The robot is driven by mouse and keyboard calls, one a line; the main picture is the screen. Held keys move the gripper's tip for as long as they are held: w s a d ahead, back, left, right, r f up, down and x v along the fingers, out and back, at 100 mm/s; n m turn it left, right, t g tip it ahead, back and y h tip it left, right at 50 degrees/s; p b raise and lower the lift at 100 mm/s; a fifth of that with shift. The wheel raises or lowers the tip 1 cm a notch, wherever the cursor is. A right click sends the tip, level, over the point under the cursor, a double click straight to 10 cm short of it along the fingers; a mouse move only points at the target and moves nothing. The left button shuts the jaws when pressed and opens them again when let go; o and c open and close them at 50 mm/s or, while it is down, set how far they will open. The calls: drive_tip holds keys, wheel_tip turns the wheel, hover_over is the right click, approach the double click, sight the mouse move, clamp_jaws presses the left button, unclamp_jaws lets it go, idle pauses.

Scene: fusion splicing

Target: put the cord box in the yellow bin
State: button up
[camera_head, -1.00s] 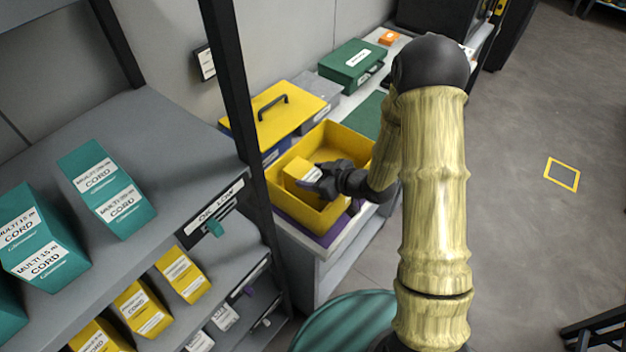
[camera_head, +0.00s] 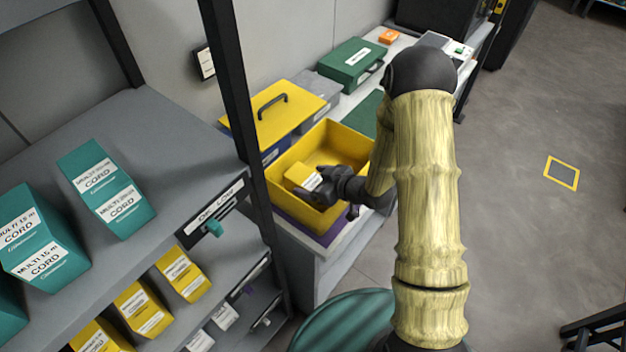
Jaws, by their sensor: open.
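The yellow cord box (camera_head: 301,176) with a white label sits inside the open yellow bin (camera_head: 345,143), in its near left part. Its lower part is hidden, so I cannot tell whether it rests flat on the bin floor. My gripper (camera_head: 318,188) is open at the bin, with its fingers close around the right side of the box. The gripper covers part of the box and the bin's near right wall.
A shelf rack (camera_head: 180,135) with teal (camera_head: 108,188) and yellow cord boxes (camera_head: 182,274) stands at the left; its dark post rises close to the bin. A yellow lidded case (camera_head: 273,112) and a green case (camera_head: 351,64) stand behind the bin. The floor at right is mostly clear.

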drive_tip(key=shift+r, duration=0.15)
drive_tip(key=b+v, duration=0.1)
drive_tip(key=v, duration=1.1)
drive_tip(key=d+r+m+h, duration=0.4)
drive_tip(key=d+m+h, duration=0.1)
drive_tip(key=d+h, duration=0.35)
drive_tip(key=s+a+r+m+g, duration=0.1)
drive_tip(key=s+m+g, duration=0.1)
drive_tip(key=s, duration=0.3)
drive_tip(key=s+r+m+g+h, duration=0.1)
drive_tip(key=s+r+m+g, duration=0.1)
drive_tip(key=s, duration=0.4)
drive_tip(key=shift+a+r+m+g, duration=0.35)
drive_tip(key=shift+m+g, duration=0.15)
drive_tip(key=shift+m, duration=0.2)
